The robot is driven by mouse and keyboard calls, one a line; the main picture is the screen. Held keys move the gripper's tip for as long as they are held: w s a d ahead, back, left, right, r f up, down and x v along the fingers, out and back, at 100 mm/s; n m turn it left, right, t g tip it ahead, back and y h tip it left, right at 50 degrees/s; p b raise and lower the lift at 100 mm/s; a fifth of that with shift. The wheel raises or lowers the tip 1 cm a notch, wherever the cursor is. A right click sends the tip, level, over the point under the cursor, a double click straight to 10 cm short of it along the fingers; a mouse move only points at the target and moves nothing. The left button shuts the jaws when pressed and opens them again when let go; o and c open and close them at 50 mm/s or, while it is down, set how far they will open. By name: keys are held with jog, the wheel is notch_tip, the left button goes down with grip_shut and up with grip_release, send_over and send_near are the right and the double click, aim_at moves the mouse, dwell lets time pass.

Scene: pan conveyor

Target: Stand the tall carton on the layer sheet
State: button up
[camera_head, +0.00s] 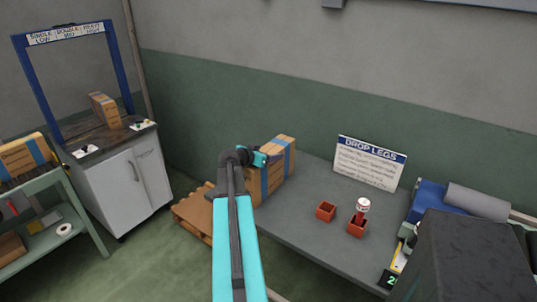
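A tall brown carton with blue bands (272,178) stands upright at the left end of the grey table, partly hidden behind my arm. My gripper (263,159) is at the upper left part of this carton. Its fingertips are small and partly hidden, so I cannot tell whether they touch or grip the carton. A wooden pallet (192,217) lies low on the floor left of the table, partly covered by my arm. I cannot clearly pick out a layer sheet.
The grey table (305,215) holds two small red boxes (326,212), one with a red-and-white item in it, and a DROP LEGS sign (368,164). A white cabinet (135,180) at left bears another carton (105,110). A green bench (70,190) stands far left.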

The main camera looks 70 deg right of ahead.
jog(key=o, duration=0.3)
jog(key=shift+r, duration=0.2)
jog(key=shift+a, duration=0.35)
jog(key=b+v, duration=0.2)
jog(key=v, duration=0.9)
jog(key=shift+a+r, duration=0.1)
jog(key=shift+r, duration=0.15)
jog(key=shift+w, duration=0.1)
